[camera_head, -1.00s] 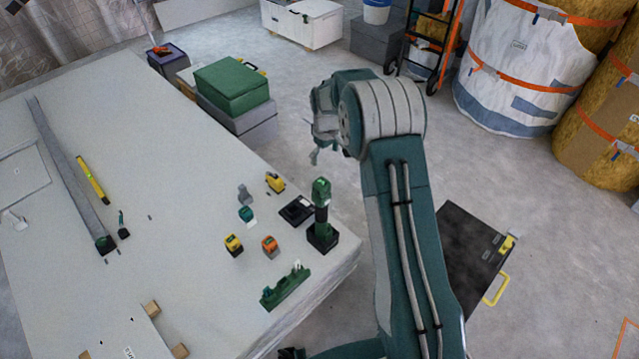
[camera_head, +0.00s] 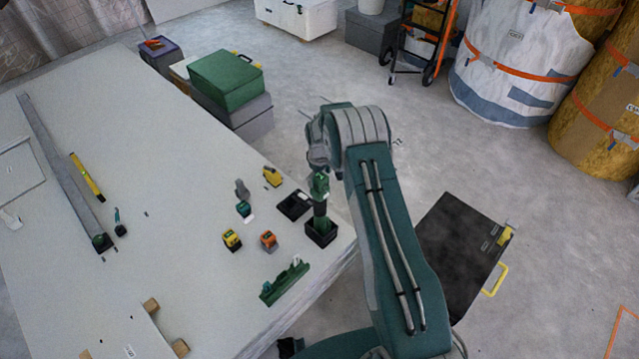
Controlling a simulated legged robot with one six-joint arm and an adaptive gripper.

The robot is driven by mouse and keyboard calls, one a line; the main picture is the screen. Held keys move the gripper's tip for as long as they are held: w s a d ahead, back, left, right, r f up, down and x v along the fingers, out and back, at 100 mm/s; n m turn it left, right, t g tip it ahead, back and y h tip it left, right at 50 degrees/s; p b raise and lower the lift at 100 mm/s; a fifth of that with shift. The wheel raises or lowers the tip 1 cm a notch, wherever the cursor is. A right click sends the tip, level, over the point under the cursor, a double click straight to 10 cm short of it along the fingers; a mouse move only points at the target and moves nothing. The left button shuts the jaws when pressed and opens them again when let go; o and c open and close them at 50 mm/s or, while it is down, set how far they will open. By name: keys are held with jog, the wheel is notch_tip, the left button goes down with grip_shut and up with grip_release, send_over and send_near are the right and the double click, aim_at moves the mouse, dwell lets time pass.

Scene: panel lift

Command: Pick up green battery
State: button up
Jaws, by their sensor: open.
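A small teal-green block (camera_head: 243,209), which looks like the green battery, sits on the white tabletop (camera_head: 140,200) with a pale piece by its base. It stands apart from my gripper. My gripper (camera_head: 317,160) is up and to the right of it, over the table's right edge region, just above the green power tool (camera_head: 320,195). The gripper is open; its fingers are small and partly hidden by my arm, and nothing shows held. I cannot tell whether it touches the tool's top.
Close to the teal block are a grey piece (camera_head: 241,188), a yellow block (camera_head: 232,240), an orange block (camera_head: 268,240), a yellow tool (camera_head: 271,177) and a black tray (camera_head: 295,205). A green rack (camera_head: 285,282) lies near the front edge. The table's middle is mostly clear.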

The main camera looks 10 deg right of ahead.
jog(key=shift+f, duration=0.9)
jog(key=c, duration=1.2)
jog(key=shift+r, duration=0.45)
notch_tip(320, 180, up, 2)
jog(key=shift+r, duration=0.2)
jog(key=s+d+r, duration=0.1)
jog(key=s+r, duration=0.8)
jog(key=s, duration=0.5)
jog(key=shift+r, duration=0.4)
